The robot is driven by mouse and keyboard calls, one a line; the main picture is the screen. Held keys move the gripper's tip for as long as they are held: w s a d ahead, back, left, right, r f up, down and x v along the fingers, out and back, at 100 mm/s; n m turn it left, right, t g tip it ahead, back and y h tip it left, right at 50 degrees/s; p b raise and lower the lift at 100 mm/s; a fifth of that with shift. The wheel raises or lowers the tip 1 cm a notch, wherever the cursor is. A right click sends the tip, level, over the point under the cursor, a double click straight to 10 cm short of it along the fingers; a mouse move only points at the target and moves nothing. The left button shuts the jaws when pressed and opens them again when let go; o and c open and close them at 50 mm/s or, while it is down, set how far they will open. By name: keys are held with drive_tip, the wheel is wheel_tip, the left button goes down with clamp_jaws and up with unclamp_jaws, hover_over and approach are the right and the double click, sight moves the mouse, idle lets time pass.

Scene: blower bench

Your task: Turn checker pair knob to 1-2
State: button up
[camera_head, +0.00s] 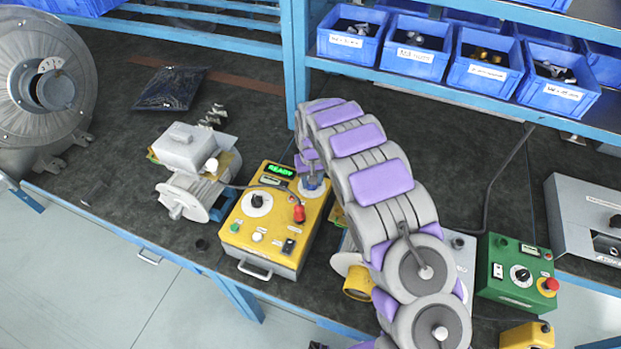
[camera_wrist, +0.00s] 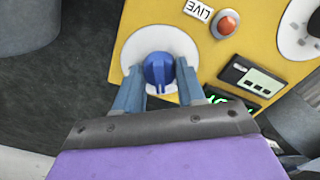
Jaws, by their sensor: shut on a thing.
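The yellow checker box (camera_head: 262,243) stands on the bench, with a green READY display (camera_head: 279,170) at its far edge. A blue knob (camera_wrist: 158,72) sits on a round white dial at the box's far right corner, and its pointer ridge shows in the wrist view. My gripper (camera_wrist: 160,84) has its two fingers on either side of this knob, shut on it. A second, black knob (camera_head: 257,200) on a white dial is at the box's left. Dial markings are too small to read.
A grey motor (camera_head: 190,190) is close on the left with a cable to the box. A green control box (camera_head: 516,272) is at right. Blue bins (camera_head: 417,45) line the shelf behind.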

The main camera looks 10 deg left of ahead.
drive_tip(key=shift+s+m, duration=0.1)
drive_tip(key=shift+m, duration=0.6)
drive_tip(key=o, duration=1)
drive_tip(key=shift+o, duration=0.2)
wheel_tip(320, 180, up, 17)
drive_tip(key=p, duration=0.2)
drive_tip(key=shift+r, duration=0.15)
